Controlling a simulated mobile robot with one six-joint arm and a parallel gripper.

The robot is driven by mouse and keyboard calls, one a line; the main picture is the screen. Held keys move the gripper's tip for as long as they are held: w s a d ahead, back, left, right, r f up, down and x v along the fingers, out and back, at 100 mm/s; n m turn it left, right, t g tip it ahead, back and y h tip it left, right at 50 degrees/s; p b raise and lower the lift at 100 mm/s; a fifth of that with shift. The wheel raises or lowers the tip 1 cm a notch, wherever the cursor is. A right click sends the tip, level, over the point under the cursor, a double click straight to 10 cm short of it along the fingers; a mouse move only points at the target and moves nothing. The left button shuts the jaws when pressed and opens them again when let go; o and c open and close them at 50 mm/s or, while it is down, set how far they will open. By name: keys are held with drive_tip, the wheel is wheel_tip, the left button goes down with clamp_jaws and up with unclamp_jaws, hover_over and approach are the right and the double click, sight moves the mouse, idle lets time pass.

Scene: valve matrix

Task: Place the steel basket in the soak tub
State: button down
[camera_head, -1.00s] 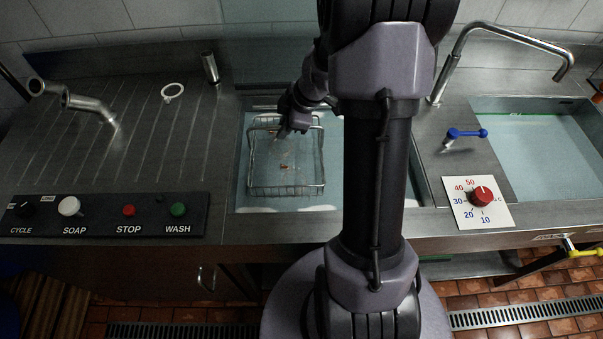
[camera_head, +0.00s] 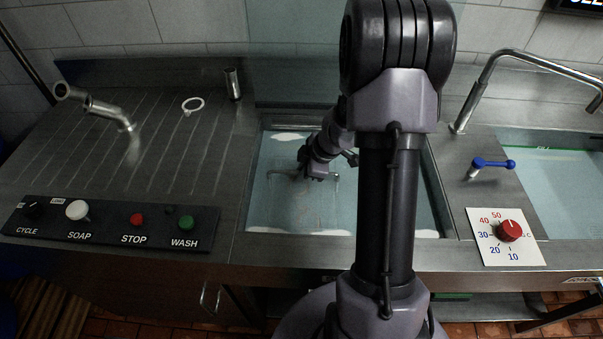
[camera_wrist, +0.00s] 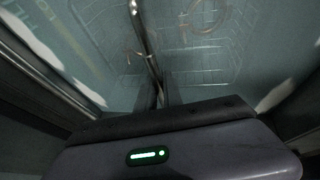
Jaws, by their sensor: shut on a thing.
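The soak tub (camera_head: 345,244) is the water-filled basin in the middle of the counter. The steel basket (camera_head: 300,208) is in it, low in the water. Only its handle and faint wire lines show, so I cannot tell if it rests on the bottom. My gripper (camera_head: 316,174) is over the tub, shut on the basket's handle. In the wrist view, the handle bar (camera_wrist: 143,35) runs up from between my fingers (camera_wrist: 157,94). Faint basket wires (camera_wrist: 205,45) and small reddish items show through the water.
A ridged drainboard with a ring (camera_head: 193,105) and a bent pipe (camera_head: 98,106) lies left. The button panel (camera_head: 110,225) is at the front. Right of the tub are a tall faucet (camera_head: 478,88), a blue lever (camera_head: 493,163), a red dial (camera_head: 509,231) and another basin (camera_head: 565,180).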

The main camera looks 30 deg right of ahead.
drive_tip(key=c, duration=1.5)
unclamp_jaws()
drive_tip(key=p+v, duration=0.4)
drive_tip(key=v, duration=0.8)
drive_tip(key=s+a+r+m, duration=0.1)
drive_tip(key=a+r+m, duration=0.4)
drive_tip(key=a+r, duration=0.7)
drive_tip(key=shift+s+a+r+m+t, duration=0.15)
drive_tip(key=shift+s+a+r+m, duration=0.8)
drive_tip(key=shift+s+a+m, duration=1.05)
drive_tip(key=shift+s+a+r+m+t, duration=0.2)
drive_tip(key=shift+s+a+r+m, duration=1)
drive_tip(key=shift+s+a, duration=1.3)
drive_tip(key=shift+s+a+r+m+t, duration=0.15)
drive_tip(key=shift+s+a+r+m, duration=0.55)
drive_tip(key=shift+s+a+m, duration=1.6)
